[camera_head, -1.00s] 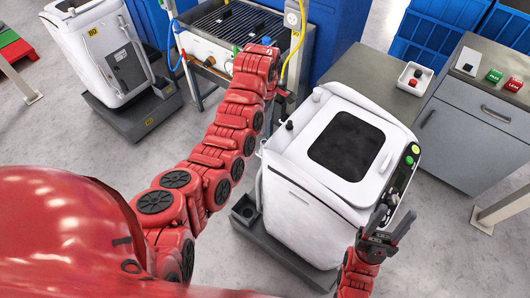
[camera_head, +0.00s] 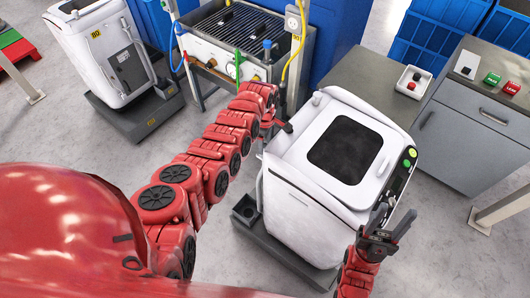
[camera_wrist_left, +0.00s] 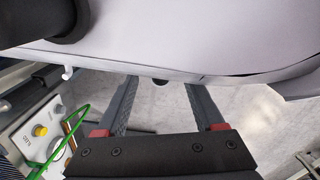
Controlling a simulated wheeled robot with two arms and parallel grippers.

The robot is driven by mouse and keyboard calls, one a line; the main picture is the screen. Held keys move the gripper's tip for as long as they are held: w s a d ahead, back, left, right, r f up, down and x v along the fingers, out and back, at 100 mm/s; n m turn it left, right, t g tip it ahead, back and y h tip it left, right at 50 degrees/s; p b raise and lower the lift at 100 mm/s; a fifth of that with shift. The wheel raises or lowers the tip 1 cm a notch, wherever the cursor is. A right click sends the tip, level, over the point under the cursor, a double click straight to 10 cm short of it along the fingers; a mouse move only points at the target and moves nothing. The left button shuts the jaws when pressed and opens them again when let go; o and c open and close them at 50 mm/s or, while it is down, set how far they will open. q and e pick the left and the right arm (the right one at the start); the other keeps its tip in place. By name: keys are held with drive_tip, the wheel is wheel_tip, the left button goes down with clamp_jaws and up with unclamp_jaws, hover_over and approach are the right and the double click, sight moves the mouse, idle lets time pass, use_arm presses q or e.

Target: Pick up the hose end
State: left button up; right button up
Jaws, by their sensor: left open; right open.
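No clearly identifiable hose end shows. A yellow hose (camera_head: 288,62) hangs by the post at the grated bench, and a blue hose (camera_head: 174,42) hangs at its left; I cannot tell which the task means. My left gripper (camera_head: 279,128) is beside the upper left corner of the white machine (camera_head: 300,178), its fingers partly hidden. In the left wrist view this gripper (camera_wrist_left: 160,92) is open and empty, its fingers below the machine's white edge (camera_wrist_left: 200,45). A black round part (camera_wrist_left: 52,25) lies upper left there. My right gripper (camera_head: 386,222) is open and empty by the machine's right side.
The grated bench (camera_head: 213,50) with a green cable (camera_head: 238,68) stands behind my left arm. A grey cabinet (camera_head: 470,148) with buttons on top is at right. Another white machine (camera_head: 92,58) stands at the back left. Grey floor is open at the lower right.

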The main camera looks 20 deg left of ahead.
use_arm(q)
drive_tip(key=shift+f, duration=0.5)
clamp_jaws()
